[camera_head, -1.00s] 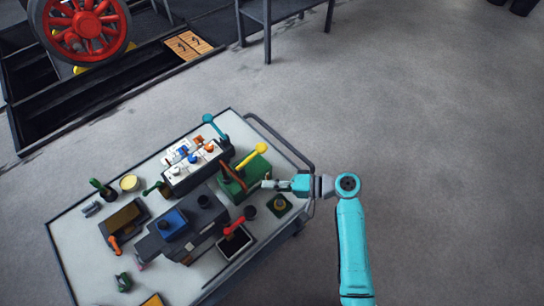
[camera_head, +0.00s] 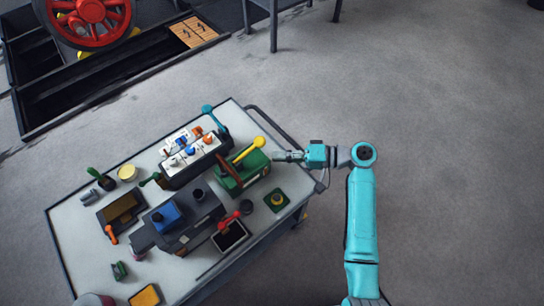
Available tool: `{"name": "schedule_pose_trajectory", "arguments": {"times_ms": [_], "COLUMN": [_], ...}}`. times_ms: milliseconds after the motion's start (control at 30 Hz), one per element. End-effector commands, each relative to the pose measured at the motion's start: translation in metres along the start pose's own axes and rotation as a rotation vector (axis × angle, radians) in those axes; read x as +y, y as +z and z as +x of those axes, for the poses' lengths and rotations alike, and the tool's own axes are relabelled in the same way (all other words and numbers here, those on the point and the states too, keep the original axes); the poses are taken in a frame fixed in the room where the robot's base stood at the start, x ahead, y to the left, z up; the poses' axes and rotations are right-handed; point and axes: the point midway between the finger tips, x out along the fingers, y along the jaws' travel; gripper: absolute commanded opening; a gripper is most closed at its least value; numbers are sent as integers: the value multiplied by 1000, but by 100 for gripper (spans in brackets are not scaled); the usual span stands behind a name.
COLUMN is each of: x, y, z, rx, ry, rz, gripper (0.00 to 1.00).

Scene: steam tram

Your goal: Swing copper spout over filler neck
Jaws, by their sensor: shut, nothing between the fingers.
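My gripper (camera_head: 277,156) is shut and empty. It points left over the right edge of the cart, just right of the green box (camera_head: 241,173) with the yellow-knobbed lever (camera_head: 252,147). No copper spout can be made out for sure; a thin brownish strip shows at the left of the green box, too small to tell. A short dark round neck (camera_head: 198,194) stands on the grey block (camera_head: 187,222) left of the green box, and may be the filler neck. A blue piece (camera_head: 166,214) sits on the same block.
The cart top (camera_head: 80,228) also holds a panel of coloured knobs (camera_head: 190,150), a red-handled lever (camera_head: 229,218), a green pad with a yellow button (camera_head: 277,200) and small items at left. A pit with a red wheel (camera_head: 92,18) lies at top left. Floor at right is clear.

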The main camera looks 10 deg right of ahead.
Motion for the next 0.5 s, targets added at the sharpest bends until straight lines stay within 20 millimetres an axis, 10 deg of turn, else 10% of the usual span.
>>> {"name": "schedule_pose_trajectory", "arguments": {"times_ms": [500], "x": [1], "y": [9], "z": [91], "rx": [-3], "ry": [0], "rz": [1], "gripper": [0]}}
